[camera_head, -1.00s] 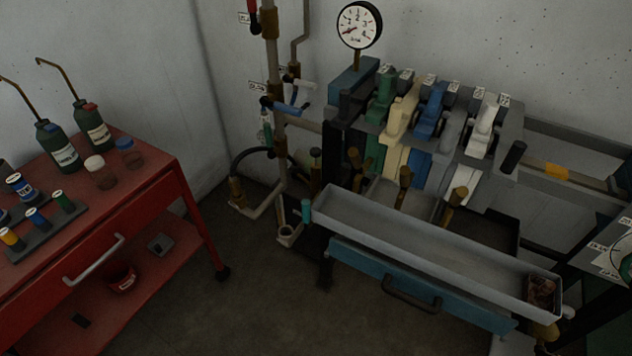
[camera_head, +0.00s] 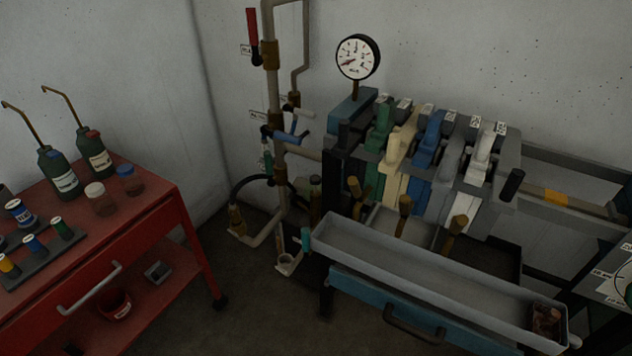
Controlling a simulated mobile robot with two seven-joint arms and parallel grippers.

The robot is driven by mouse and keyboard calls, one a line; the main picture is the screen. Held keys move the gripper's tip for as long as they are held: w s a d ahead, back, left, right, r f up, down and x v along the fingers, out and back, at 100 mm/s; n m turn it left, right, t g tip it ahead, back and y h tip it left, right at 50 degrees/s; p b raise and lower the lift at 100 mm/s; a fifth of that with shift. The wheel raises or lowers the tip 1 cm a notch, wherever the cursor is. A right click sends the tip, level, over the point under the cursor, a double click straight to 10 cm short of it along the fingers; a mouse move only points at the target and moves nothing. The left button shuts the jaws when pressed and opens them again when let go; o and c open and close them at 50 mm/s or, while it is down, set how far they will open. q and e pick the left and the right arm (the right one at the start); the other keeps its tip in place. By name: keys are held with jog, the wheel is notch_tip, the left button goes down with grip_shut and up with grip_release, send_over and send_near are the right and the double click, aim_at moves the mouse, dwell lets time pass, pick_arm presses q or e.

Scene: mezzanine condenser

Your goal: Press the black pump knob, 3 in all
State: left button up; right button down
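A small dark knob (camera_head: 315,182) stands upright on what looks like a brass body, just behind the left end of the long grey tray. It may be the black pump knob, but it is small and dim, so I cannot tell for sure. A black cylindrical handle (camera_head: 513,184) sticks up at the right end of the row of coloured levers (camera_head: 430,135). Neither of my grippers is in view. Nothing touches the knob or the handle.
The grey tray (camera_head: 430,272) lies across the front above a blue drawer (camera_head: 430,320). A red cart (camera_head: 130,235) with bottles stands at left. Pipes (camera_head: 277,100) with valves rise behind the knob. A gauge (camera_head: 357,57) stands above. Dark floor (camera_head: 255,320) is open between cart and tray.

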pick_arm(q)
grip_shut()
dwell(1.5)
